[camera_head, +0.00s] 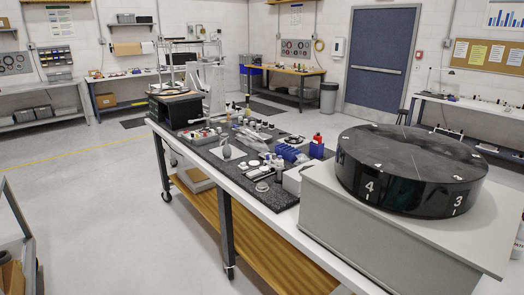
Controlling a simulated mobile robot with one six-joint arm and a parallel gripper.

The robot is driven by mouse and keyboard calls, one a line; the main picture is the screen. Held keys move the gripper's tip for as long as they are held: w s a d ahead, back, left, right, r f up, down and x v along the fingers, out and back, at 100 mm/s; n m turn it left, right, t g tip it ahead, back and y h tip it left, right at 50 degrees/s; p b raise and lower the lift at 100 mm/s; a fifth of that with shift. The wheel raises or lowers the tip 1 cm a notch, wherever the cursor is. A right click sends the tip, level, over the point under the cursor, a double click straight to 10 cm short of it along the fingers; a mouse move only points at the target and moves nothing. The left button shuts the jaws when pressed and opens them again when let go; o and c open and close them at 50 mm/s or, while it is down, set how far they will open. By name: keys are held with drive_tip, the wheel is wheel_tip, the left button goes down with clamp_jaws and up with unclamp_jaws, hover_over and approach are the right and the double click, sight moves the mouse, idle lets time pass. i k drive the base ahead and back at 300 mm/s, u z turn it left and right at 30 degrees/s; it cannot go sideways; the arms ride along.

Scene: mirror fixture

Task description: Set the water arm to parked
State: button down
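No part that I can surely make out as the water arm shows in the head view. A black box-shaped machine (174,110) with a round plate on top stands at the far end of the long bench, with tall grey and white equipment (207,85) behind it. Any small arm on it is too small to tell, so its position cannot be read. My gripper is not in view.
A black drum (411,172) numbered 4 and 3 sits on a grey housing (385,230) at the near right. The bench (262,212) between holds several small bottles, blue blocks (290,152) and tools. Open floor (95,195) lies left of the bench.

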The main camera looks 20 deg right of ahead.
sight(273, 157)
drive_tip(key=i, duration=0.45)
drive_tip(key=u, duration=4.2)
drive_tip(key=i, duration=0.1)
drive_tip(key=z, duration=2.75)
drive_tip(key=i, duration=0.55)
drive_tip(key=u, duration=0.15)
drive_tip(key=k, duration=0.35)
